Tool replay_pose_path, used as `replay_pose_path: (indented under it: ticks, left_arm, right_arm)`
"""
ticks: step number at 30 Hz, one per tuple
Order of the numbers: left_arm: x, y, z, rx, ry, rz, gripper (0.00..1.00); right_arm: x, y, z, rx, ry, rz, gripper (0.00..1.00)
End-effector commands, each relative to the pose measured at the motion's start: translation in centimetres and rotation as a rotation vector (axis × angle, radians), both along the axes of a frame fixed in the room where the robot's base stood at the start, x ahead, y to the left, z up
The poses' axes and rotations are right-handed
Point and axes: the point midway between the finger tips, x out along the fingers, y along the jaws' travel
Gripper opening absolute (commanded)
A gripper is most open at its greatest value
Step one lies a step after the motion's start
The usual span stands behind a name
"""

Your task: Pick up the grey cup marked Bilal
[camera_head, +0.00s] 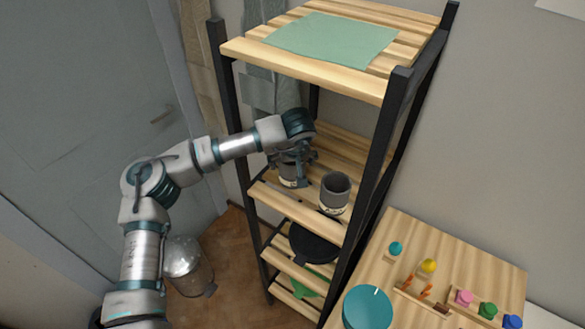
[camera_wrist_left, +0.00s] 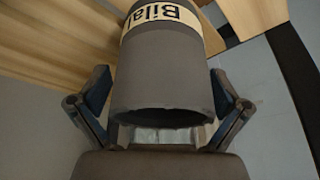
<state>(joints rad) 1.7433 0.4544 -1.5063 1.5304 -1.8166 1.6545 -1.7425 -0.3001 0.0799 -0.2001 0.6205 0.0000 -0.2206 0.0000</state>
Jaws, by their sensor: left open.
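The grey cup marked Bilal (camera_wrist_left: 165,85) fills the middle of the left wrist view. Its cream band with the dark name shows upside down at the top. My left gripper (camera_wrist_left: 160,92) is open, with one finger on each side of the cup and a gap visible beside it. In the head view the left gripper (camera_head: 294,168) is at the shelf's middle level, around this cup (camera_head: 288,178), which is partly hidden by the fingers. A second grey cup (camera_head: 335,190) stands to its right; its name cannot be read. My right gripper is not in view.
The wooden shelf rack (camera_head: 300,212) has black posts, and its top board with a green cloth (camera_head: 332,38) is above the gripper. A dark bowl (camera_head: 313,245) sits one level lower. A table (camera_head: 450,250) with small coloured items stands at the right.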

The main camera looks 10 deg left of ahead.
Motion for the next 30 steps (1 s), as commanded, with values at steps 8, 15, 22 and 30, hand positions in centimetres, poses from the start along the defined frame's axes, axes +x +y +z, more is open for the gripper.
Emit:
replay_pose_path:
  ticks: [8, 15, 22, 30]
  left_arm:
    - [0.0, 0.0, 0.0, -0.001, -0.001, 0.000, 0.78]
    - [0.1, 0.0, 0.0, -0.001, -0.001, 0.001, 0.33]
    - [0.1, 0.1, 0.0, 0.000, 0.000, 0.001, 0.33]
    - [0.0, 0.0, 2.2, -0.001, -0.004, 0.000, 0.32]
  right_arm:
    - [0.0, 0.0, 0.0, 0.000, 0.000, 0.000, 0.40]
    - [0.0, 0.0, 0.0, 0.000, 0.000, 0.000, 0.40]
    - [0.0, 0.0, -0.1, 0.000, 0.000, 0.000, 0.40]
    - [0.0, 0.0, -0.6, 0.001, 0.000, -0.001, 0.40]
